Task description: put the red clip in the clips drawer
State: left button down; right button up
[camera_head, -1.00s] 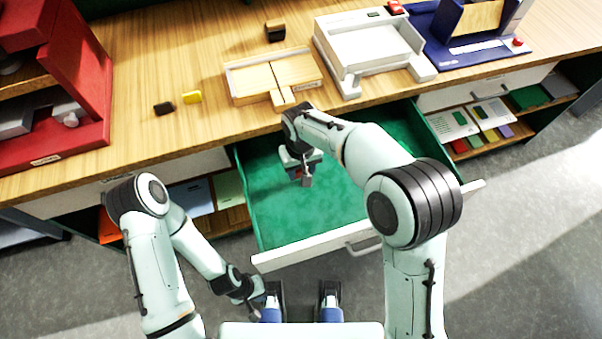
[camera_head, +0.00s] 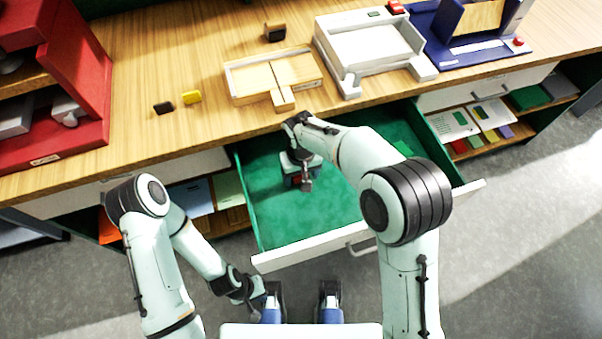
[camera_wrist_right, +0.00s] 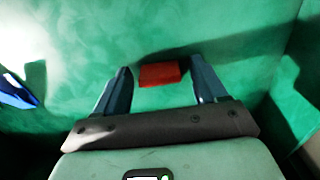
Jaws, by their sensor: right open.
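The red clip (camera_wrist_right: 160,75) lies on the green floor of the open drawer (camera_head: 300,225), between the fingertips of my right gripper in the right wrist view. The fingers stand apart, with a gap on both sides of the clip. In the head view, my right gripper (camera_head: 300,182) is low inside the drawer, and only a bit of red (camera_head: 296,179) shows beside it. No label is readable on this drawer. My left gripper (camera_head: 255,292) hangs low in front of the drawer, and its fingers are too unclear to read.
A wooden tray (camera_head: 240,97), a white tray (camera_head: 360,45) and a red cabinet (camera_head: 85,75) stand on the tabletop. A black piece (camera_head: 163,107) and a yellow piece (camera_head: 191,97) lie near them.

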notch_tip(320, 180, up, 12)
jog(key=p, duration=0.1)
dwell(0.8)
